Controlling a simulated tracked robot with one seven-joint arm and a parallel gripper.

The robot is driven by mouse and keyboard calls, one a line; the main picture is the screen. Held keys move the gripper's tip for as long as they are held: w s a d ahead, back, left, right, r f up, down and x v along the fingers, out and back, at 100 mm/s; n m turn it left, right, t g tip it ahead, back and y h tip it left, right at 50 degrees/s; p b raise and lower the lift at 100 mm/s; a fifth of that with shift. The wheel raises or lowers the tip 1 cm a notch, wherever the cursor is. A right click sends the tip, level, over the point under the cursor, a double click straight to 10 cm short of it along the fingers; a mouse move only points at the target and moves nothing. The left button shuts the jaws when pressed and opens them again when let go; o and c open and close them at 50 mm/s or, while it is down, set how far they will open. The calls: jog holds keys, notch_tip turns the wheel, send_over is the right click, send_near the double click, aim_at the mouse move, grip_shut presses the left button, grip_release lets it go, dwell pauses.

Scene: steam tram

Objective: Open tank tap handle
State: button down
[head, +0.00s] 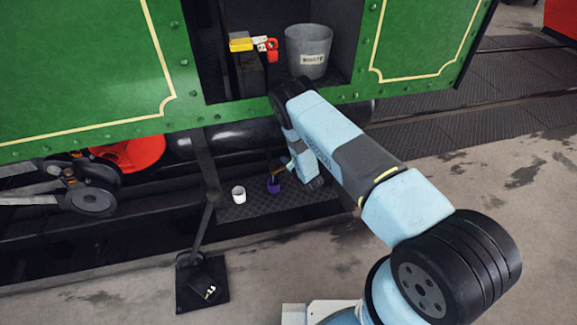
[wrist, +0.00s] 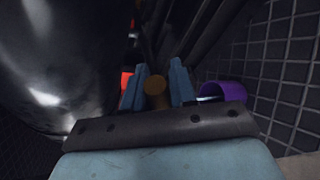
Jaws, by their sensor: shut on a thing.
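The tank (head: 235,136) is a dark, glossy cylinder under the green tram body. It fills the left of the wrist view (wrist: 60,60). The tap handle (wrist: 155,86) shows as a small brown, brass-like piece between my fingers. In the head view a small brownish bit of the tap (head: 277,168) shows beside my gripper (head: 287,162), low under the tram. In the wrist view my gripper (wrist: 160,84) has a pale blue finger on each side of the handle and is shut on it. The handle's far parts and the tap's spout are hidden.
A purple cup (head: 273,185) stands below the tap; it also shows in the wrist view (wrist: 222,91) close right of my fingers. A white cup (head: 238,194) stands left of it on the dark step plate (head: 290,205). A metal bucket (head: 308,52) stands above.

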jog(key=shift+s+a+r+n+t+h, duration=0.25)
jog(key=shift+a+r+n+h, duration=0.35)
jog(key=shift+a+n+h, duration=0.5)
jog(key=shift+s+a+r+n+t+h, duration=0.15)
jog(key=shift+s+a+r+n+h, duration=0.15)
jog(key=shift+a+r+n+h, duration=0.7)
jog(key=shift+s+a+r+n+t+h, duration=0.25)
jog(key=shift+a+n+h, duration=0.4)
jog(key=shift+n, duration=0.85)
jog(key=shift+s, duration=0.1)
jog(key=c, duration=1.2)
grip_release()
jog(key=shift+c, duration=0.2)
jog(key=shift+o, duration=1.2)
jog(key=shift+r, duration=0.1)
jog(key=v, duration=1.3)
jog(key=shift+s, duration=0.3)
